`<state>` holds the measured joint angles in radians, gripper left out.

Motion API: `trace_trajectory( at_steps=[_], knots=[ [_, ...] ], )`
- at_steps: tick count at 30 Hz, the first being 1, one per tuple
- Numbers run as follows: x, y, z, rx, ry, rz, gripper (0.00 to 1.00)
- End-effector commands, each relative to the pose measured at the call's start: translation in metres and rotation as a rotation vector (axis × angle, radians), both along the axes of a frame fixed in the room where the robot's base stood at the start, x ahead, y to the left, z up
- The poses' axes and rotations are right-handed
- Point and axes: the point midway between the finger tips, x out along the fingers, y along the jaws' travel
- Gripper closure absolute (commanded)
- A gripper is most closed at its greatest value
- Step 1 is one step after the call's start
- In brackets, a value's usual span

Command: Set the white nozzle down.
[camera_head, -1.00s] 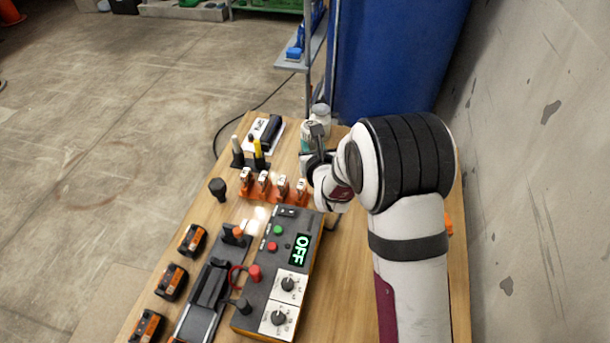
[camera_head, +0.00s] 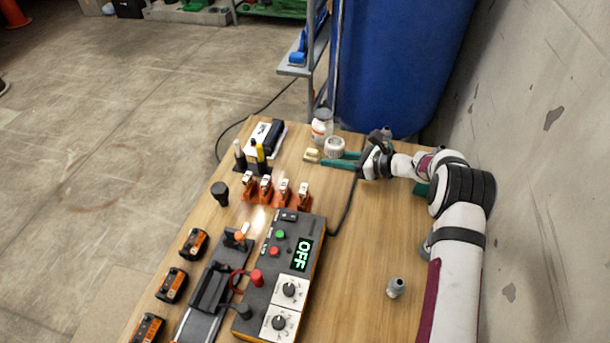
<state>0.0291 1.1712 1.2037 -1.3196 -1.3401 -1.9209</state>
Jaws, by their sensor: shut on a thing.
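My gripper (camera_head: 372,163) is at the back right of the wooden table, low over it, near the green-handled brush (camera_head: 338,163). It is shut. A similar grey-white fitting (camera_head: 396,288) stands upright alone on the right part of the table.
A jar (camera_head: 322,127) and a white round container (camera_head: 334,147) stand left of my gripper. The control box (camera_head: 290,265) reads OFF. Several orange holders (camera_head: 284,195) stand behind it. The table right of the box is mostly clear. A blue barrel (camera_head: 400,60) stands behind.

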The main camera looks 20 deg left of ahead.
Motion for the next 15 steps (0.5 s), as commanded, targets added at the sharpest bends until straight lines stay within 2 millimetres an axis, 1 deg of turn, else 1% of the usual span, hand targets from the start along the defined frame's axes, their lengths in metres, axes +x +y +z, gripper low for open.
trace_trajectory(
  at_steps=[1,3,6,8,10,15],
  knots=[
    [0.0,0.018,-0.011,0.001,0.002,0.005,1.0],
    [0.002,0.039,-0.024,-0.001,0.002,0.004,1.0],
    [0.006,0.063,-0.038,0.0,-0.001,0.001,1.0],
    [0.007,0.072,-0.043,0.0,-0.001,0.002,1.0],
    [0.008,0.077,-0.049,0.0,0.0,-0.001,1.0],
    [0.008,0.079,-0.081,-0.001,0.001,-0.004,1.0]
  ],
)
